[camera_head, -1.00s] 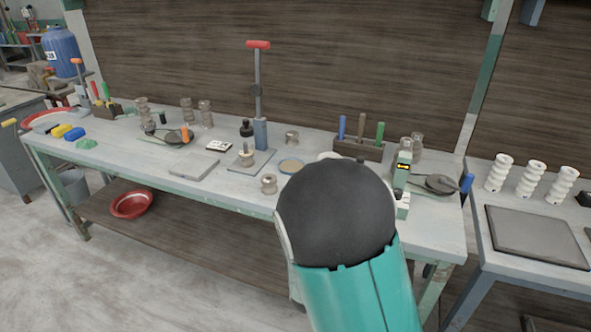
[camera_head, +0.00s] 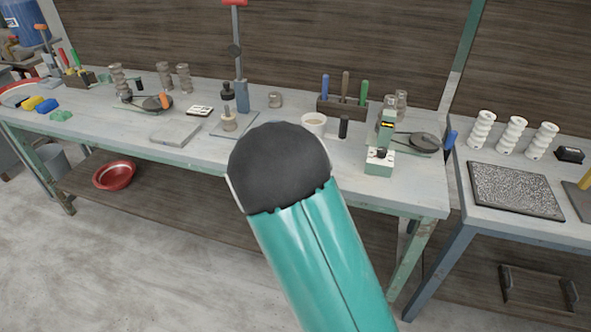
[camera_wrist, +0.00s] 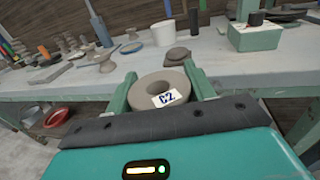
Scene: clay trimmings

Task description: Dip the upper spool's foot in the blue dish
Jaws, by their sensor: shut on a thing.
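My gripper (camera_wrist: 160,92) is shut on a brown-grey clay spool (camera_wrist: 148,86), its round holed end facing the wrist camera, with a white label reading C2. The spool's far end is hidden beneath it. It is held in front of the bench edge in the wrist view. A small blue-rimmed dish (camera_wrist: 132,47) lies on the bench beyond, slightly left of the held spool and apart from it. In the head view my arm's dark rounded joint hides the gripper, the held spool and the dish.
Another small spool (camera_wrist: 102,62) stands left of the dish. A cup (camera_head: 314,123), a black cylinder (camera_head: 343,127) and a green box (camera_head: 379,163) stand to the right. A grey slab (camera_head: 175,132) lies left.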

